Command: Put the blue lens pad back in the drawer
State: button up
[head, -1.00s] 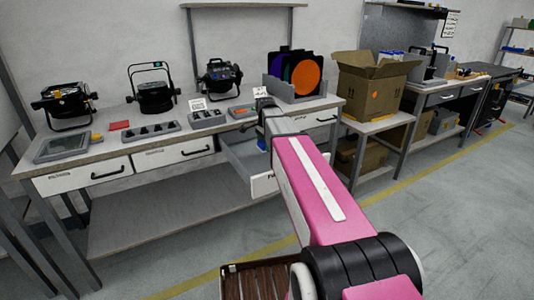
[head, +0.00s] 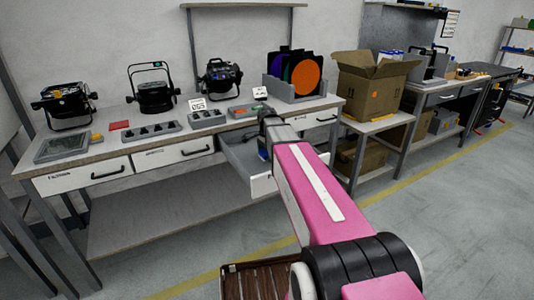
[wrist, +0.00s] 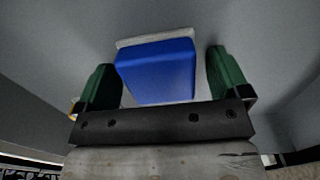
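The blue lens pad (wrist: 157,70) is a blue block with a pale strip along its far edge. In the wrist view it lies between the two green fingertips of my gripper (wrist: 163,82). A gap shows between the pad and the right finger; the left finger is very close to it, and I cannot tell if they touch. The gripper is open. In the head view, a bit of blue (head: 263,155) shows inside the open drawer (head: 238,158), beside my gripper (head: 266,140). My arm hides part of the drawer. Whether the pad rests on the drawer floor is unclear.
Two shut drawers are left of the open one. A cardboard box (head: 368,92) stands at the right.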

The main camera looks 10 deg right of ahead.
jog(key=shift+r, duration=0.1)
notch_tip(320, 180, up, 12)
dwell(0.8)
dwell(1.2)
